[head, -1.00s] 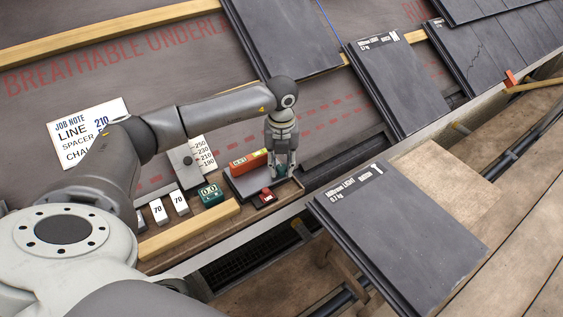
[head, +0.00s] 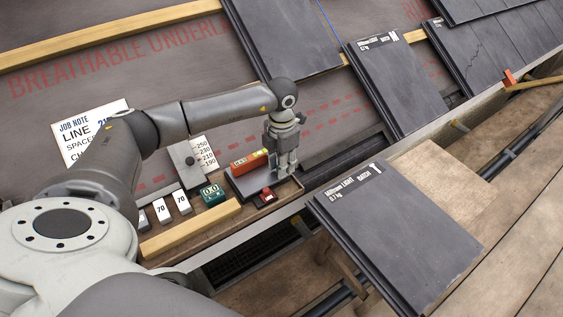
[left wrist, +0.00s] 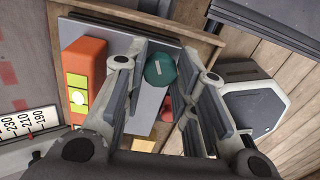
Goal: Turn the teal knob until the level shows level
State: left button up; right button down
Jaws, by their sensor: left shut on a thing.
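The orange-red level (head: 249,161) lies on a grey plate (head: 238,187) in the head view. In the left wrist view the level (left wrist: 88,62) shows a lime-green vial (left wrist: 77,92) with a pale bubble that sits nearer the vial's lower end in the picture. My left gripper (head: 287,172) points down at the plate's right side. It is shut on the teal knob (left wrist: 160,70), which shows between its fingers in the left wrist view. In the head view the fingers hide the knob. My right gripper is not in view.
A small red object (head: 266,196) sits in front of the plate. A teal box reading 0.0 (head: 211,194), white blocks marked 70 (head: 181,203) and a wooden batten (head: 190,229) are to the left. Slates (head: 400,235) lie on the right.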

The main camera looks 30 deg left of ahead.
pick_arm(q)
jog(key=m, duration=0.5)
jog(key=shift+s+f, duration=0.1)
jog(key=shift+f, duration=0.1)
jog(key=shift+d, duration=0.1)
dwell(0.5)
jog(key=o, duration=1.1)
jog(key=shift+c, duration=0.2)
jog(key=shift+r, duration=0.1)
notch_tip(320, 180, up, 12)
jog(key=shift+w, duration=0.35)
